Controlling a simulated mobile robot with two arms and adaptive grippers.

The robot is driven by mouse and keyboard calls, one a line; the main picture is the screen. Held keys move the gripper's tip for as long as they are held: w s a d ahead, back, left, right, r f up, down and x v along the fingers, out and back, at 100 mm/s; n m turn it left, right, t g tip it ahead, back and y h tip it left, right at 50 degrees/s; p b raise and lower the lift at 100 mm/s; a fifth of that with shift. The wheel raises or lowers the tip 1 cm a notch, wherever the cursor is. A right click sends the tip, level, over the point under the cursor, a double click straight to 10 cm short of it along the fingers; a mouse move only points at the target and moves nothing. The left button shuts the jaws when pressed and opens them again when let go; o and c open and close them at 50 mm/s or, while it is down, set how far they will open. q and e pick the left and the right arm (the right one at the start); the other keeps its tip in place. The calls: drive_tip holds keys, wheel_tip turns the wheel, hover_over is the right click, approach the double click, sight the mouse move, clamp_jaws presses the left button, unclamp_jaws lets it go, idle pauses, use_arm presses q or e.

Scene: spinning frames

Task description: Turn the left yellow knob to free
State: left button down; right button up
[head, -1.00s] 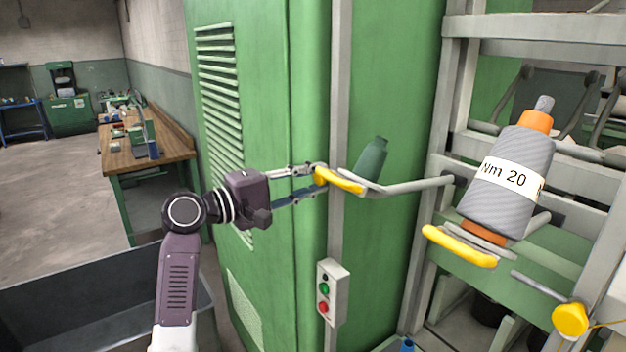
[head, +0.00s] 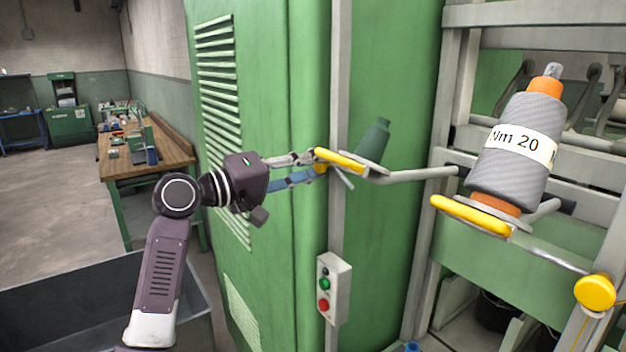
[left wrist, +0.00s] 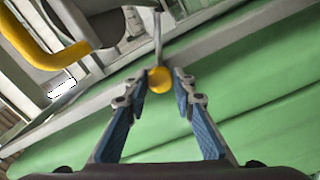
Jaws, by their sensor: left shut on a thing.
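The left yellow knob is a small ball on a thin grey rod. In the left wrist view the knob (left wrist: 160,80) sits between my fingertips, with its rod running up. In the head view my left gripper (head: 321,163) is at the left end of a yellow-edged bobbin holder (head: 340,160), and the knob is mostly hidden by the fingers and holder. The rod (head: 345,180) slants down to the right. My left gripper also shows in the left wrist view (left wrist: 161,82), shut on the knob. My right gripper is not in view.
A dark green cone (head: 374,140) stands on the left holder. A grey bobbin (head: 515,150) sits on a second holder (head: 470,214), with another yellow knob (head: 595,292) below right. A green cabinet (head: 270,100) and a button box (head: 333,288) are close to my left arm.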

use_arm(q)
drive_tip(key=shift+f+m+b, duration=0.2)
drive_tip(key=shift+m+b, duration=0.55)
drive_tip(key=shift+m, duration=0.25)
drive_tip(key=c, duration=1.6)
unclamp_jaws()
drive_tip(key=shift+r, duration=0.15)
drive_tip(key=v, duration=1.2)
drive_tip(key=shift+c, duration=0.3)
